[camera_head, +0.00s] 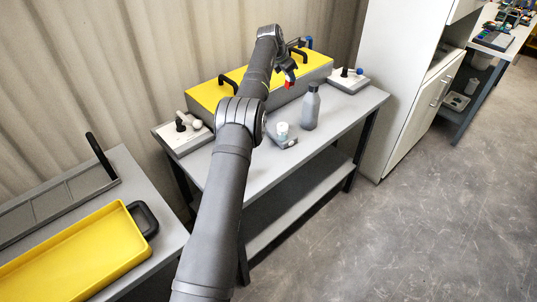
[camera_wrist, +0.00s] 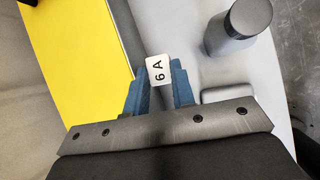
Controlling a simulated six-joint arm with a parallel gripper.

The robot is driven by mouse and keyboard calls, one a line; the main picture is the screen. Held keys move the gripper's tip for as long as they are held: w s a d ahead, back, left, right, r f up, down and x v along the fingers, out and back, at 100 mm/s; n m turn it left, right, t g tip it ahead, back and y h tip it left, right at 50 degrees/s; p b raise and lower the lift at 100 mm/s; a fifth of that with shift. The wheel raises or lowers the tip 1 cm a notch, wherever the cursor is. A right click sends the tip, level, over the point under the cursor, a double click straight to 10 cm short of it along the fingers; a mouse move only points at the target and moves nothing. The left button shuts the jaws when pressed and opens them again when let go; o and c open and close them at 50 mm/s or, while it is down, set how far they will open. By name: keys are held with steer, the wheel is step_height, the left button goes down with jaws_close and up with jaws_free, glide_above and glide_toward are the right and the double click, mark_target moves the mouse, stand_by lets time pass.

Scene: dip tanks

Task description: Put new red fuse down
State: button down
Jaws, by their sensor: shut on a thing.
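My gripper (camera_head: 287,72) is shut on the red fuse (camera_head: 289,85), which hangs from its fingers above the front side of the yellow-topped box on the grey table (camera_head: 350,108). In the wrist view my gripper (camera_wrist: 158,97) has its blue fingers on both sides of the fuse. There the fuse shows a pale face (camera_wrist: 158,70) marked "6 A". Its lower end and the spot right under it are hard to make out.
The yellow-topped box (camera_head: 205,95) has black handles. A grey bottle (camera_head: 311,108) and a small grey holder with a white jar (camera_head: 282,131) stand in front. Switch-like units (camera_head: 347,79) sit at both table ends. A yellow tray (camera_head: 75,262) lies on the left table.

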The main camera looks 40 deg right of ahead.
step_height(320, 180, up, 2)
steer(key=shift+s, duration=0.1)
steer(key=s+a+n, duration=0.2)
steer(key=s+a, duration=2.2)
steer(key=s, duration=0.1)
steer(key=shift+g, duration=0.3)
steer(key=shift+w+a+f, duration=0.35)
steer(key=shift+w+f, duration=1.55)
steer(key=shift+f, duration=0.8)
steer(key=shift+w+a+f, duration=0.3)
steer(key=shift+w+f, duration=1.55)
steer(key=shift+f, duration=0.9)
steer(key=shift+w+a+f, duration=0.35)
steer(key=shift+w+f, duration=1.55)
steer(key=shift+f, duration=0.8)
steer(key=shift+f, duration=0.1)
